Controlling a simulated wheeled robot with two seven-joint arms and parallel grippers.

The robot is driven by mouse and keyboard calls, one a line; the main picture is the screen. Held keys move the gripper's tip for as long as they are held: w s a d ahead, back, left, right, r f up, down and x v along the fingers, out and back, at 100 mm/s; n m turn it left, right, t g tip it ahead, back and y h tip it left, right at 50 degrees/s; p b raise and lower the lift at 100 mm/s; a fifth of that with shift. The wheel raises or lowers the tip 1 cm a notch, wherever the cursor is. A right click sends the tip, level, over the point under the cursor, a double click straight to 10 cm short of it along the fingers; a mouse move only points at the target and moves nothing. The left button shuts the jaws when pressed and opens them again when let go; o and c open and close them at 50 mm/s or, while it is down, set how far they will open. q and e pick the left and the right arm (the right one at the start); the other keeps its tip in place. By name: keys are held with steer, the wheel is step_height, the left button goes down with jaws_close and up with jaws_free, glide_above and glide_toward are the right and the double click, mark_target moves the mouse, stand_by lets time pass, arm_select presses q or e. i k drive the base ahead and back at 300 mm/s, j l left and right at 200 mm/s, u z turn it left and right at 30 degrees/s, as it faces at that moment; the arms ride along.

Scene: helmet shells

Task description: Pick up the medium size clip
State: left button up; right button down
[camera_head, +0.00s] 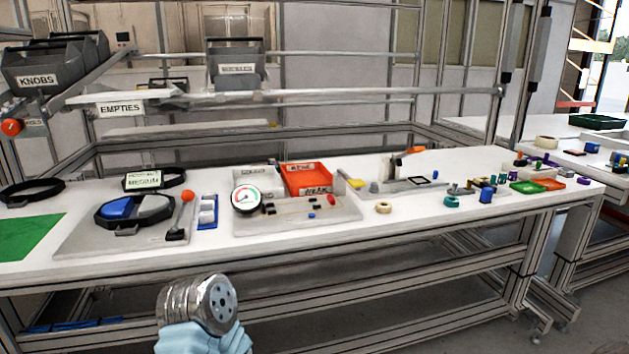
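Small dark pieces (317,206) and a small blue piece (311,215) lie on a light grey board (345,211) in the middle of the table. They are too small to tell whether any is a clip, or which is the medium one. A sign that seems to read MEDIUM (143,180) stands at a black ring (172,178) on the left. No gripper fingers show. A metal cylinder with a holed end face and a pale blue part sits at the bottom, in front of the table, and seems to be part of my arm.
A white table (420,219) runs across the view. A round gauge (246,198) and a red tray (307,180) stand mid-table. A black holder with blue and grey halves (117,208) is at left. Shelf rails with grey bins (237,63) stand above the back.

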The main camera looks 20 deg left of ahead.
mark_target(210, 195)
steer(key=u, duration=1.6)
